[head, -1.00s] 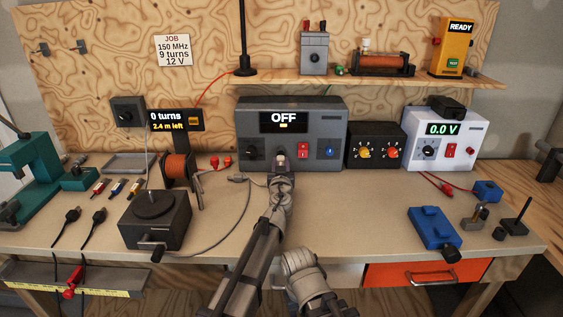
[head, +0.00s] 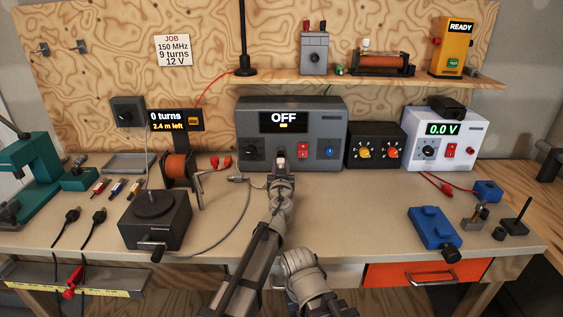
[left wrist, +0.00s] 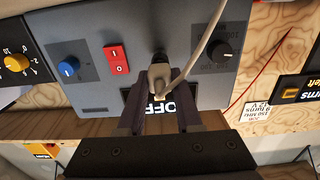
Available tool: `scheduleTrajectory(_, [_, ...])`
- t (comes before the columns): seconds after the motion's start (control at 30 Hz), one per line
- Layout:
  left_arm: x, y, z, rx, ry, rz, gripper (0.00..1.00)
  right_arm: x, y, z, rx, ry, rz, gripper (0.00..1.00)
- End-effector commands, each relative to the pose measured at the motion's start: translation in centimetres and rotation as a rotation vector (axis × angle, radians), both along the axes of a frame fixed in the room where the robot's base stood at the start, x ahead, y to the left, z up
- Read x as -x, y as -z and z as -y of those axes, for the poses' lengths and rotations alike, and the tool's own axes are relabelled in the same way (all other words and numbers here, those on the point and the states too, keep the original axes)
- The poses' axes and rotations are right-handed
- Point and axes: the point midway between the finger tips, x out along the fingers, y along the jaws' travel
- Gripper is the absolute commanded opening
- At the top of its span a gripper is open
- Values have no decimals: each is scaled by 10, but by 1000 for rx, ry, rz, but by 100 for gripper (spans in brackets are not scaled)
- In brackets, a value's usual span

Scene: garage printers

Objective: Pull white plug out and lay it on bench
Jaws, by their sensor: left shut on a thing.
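My left gripper (head: 281,170) is in front of the grey box (head: 240,125) with the OFF display. In the left wrist view, which is upside down, its two dark fingers (left wrist: 160,92) are shut on the off-white plug (left wrist: 160,76). The plug's front end points at a dark round part on the box's panel. I cannot tell whether it is still seated there. A grey cable (left wrist: 206,45) runs from the plug past the fingers. The bench (head: 340,205) is bare to the right of my arm.
The crank winder (head: 155,220) and wire spool (head: 177,168) stand left of my arm. The black box with two knobs (head: 376,132) and the white supply (head: 465,130) stand right of the grey box. A blue tool (head: 430,228) lies at the right front.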

Motion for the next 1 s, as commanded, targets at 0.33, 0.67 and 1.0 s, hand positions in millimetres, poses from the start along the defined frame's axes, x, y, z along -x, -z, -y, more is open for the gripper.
scheduleTrajectory(0.33, [14, 0, 0, 0, 0, 0, 0, 0, 0, 0, 0, 0, 0, 50])
scheduleTrajectory(0.67, [27, 0, 0, 0, 0, 0, 0, 0, 0, 0, 0, 0, 0, 50])
scheduleTrajectory(1.0, [36, 0, 0, 0, 0, 0, 0, 0, 0, 0, 0, 0, 0, 50])
